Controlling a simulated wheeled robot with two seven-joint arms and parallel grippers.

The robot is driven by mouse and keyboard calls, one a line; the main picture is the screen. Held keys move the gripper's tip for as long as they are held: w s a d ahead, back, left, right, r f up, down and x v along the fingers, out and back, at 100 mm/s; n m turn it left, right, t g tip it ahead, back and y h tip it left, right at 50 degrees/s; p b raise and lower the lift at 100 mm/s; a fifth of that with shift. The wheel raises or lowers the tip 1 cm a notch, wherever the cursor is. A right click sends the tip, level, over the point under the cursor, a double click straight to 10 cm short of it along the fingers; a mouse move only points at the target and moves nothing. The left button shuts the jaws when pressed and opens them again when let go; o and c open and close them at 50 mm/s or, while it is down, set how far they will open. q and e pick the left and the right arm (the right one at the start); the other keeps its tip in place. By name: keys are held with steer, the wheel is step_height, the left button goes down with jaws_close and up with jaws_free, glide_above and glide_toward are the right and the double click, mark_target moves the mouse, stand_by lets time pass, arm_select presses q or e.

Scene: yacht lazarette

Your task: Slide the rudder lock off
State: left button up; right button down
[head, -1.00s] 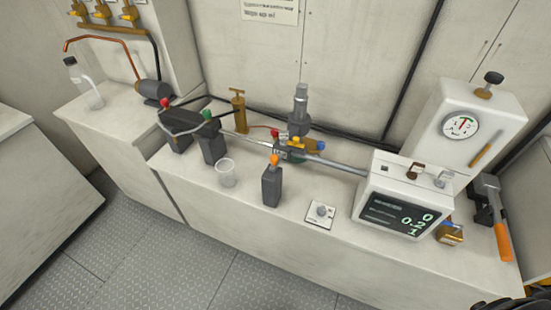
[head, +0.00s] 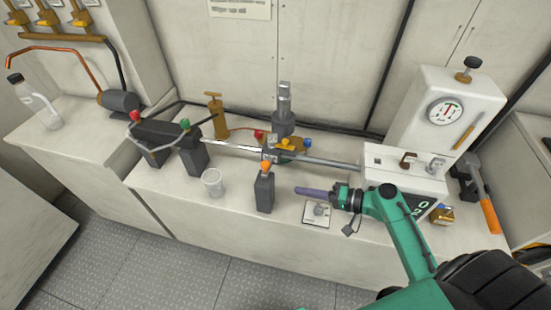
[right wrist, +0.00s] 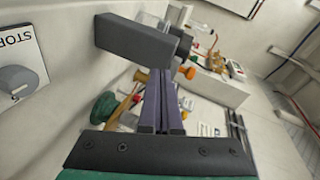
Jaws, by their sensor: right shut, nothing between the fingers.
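I cannot tell for certain which part is the rudder lock. A long metal rod (head: 335,162) runs along the counter from the dark twin-post block (head: 172,140) to the display box (head: 405,172). Fittings with a yellow knob (head: 286,143) and a blue knob (head: 307,142) sit at the rod's middle. A dark upright post (head: 264,192) with an orange knob (head: 265,167) stands in front of the rod. My right gripper (head: 297,190) is shut and empty, pointing left, just right of that post. In the right wrist view its purple fingers (right wrist: 160,78) lie near the dark post (right wrist: 138,40). My left gripper is out of view.
A knob plate (head: 317,213) lies below my right gripper; its label is partly readable in the right wrist view (right wrist: 22,60). A clear cup (head: 212,182) stands left of the post. An orange-handled tool (head: 489,214) and gauge housing (head: 455,110) are at right.

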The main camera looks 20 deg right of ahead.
mark_target(267, 165)
step_height(267, 165, up, 5)
steer(key=w+d+m+t, duration=0.2)
steer(key=shift+d+t+y, duration=0.2)
steer(key=shift+t+y, duration=0.1)
steer(key=shift+t, duration=0.1)
steer(key=shift+w, duration=0.15)
steer(key=p+x, duration=0.3)
steer(key=x, duration=0.6)
steer(key=shift+w+a+p, duration=0.25)
steer(key=shift+a+p, duration=0.05)
steer(key=shift+f, duration=0.1)
